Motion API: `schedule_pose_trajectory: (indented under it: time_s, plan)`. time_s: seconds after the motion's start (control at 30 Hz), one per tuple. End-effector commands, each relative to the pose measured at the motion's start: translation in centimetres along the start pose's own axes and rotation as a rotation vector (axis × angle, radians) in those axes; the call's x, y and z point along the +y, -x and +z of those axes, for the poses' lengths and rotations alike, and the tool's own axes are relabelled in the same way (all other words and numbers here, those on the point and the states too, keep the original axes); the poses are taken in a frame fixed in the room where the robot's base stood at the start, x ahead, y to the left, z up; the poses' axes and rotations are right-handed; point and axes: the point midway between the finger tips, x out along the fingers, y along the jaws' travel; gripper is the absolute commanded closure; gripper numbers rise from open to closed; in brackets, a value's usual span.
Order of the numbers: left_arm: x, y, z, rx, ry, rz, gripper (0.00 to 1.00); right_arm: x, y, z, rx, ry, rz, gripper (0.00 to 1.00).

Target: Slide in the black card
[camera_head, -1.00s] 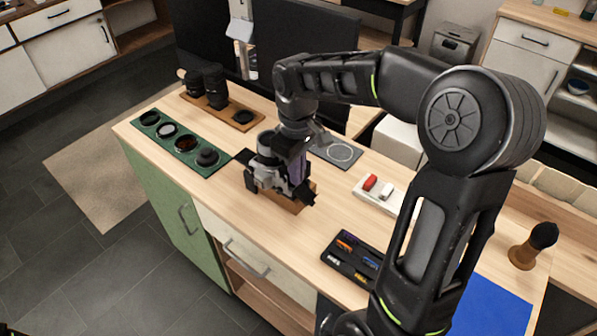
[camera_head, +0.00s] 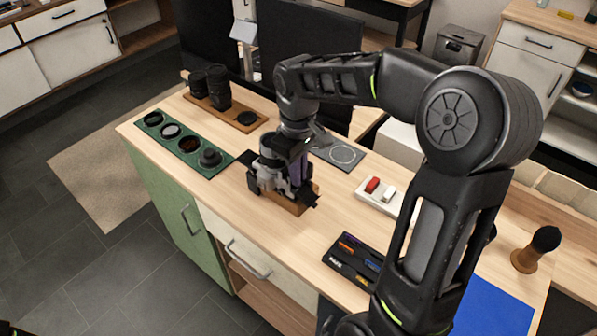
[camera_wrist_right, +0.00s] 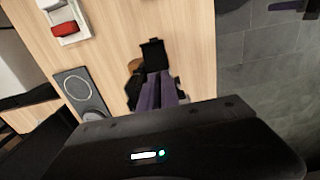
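A grey and black camera (camera_head: 268,177) stands on a small wooden block (camera_head: 297,207) at the middle of the table. My right gripper (camera_head: 297,183) is at the camera's right side, pointing down. In the wrist view its purplish fingers (camera_wrist_right: 160,90) are close together beside the camera, with a square black flap-like piece (camera_wrist_right: 154,55) just beyond the fingertips. A small black part also sticks out on the camera's right in the head view. I cannot make out the black card, or whether the fingers hold it.
A black tray (camera_head: 336,262) with small coloured items lies at the front right. A white tray (camera_head: 369,200) holds a red and a white piece. A green lens tray (camera_head: 222,168) and a wooden lens stand (camera_head: 222,117) are left. A grey mat (camera_head: 325,149) lies behind the camera.

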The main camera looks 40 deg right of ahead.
Motion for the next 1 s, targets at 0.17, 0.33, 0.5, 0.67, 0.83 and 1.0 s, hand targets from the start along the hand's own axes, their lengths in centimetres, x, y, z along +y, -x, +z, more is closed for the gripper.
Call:
schedule_pose_trajectory:
  time_s: [0.17,0.33,0.5,0.67,0.83,1.0]
  plan:
    - [0.0,0.0,0.0,0.0,0.0,0.0,1.0,-0.2,0.1,-0.2,0.007,0.004,-0.002,0.91]
    - [-0.1,-0.1,0.0,0.0,0.0,0.0,1.0,-0.2,0.1,0.4,0.007,0.003,-0.002,0.91]
    - [-0.1,-0.3,0.0,0.0,0.0,0.0,1.0,-0.1,0.1,1.4,0.005,0.002,-0.001,0.91]
    - [-0.2,-0.4,0.0,0.0,0.0,0.0,1.0,-0.1,0.0,2.4,0.004,0.001,-0.001,0.91]
    - [-0.2,-0.5,0.0,0.0,0.0,0.0,1.0,-0.1,0.0,3.2,0.003,0.002,-0.001,0.91]
    - [-0.2,-0.5,0.0,0.0,0.0,0.0,1.0,-0.1,0.0,3.4,0.003,0.002,-0.001,0.91]
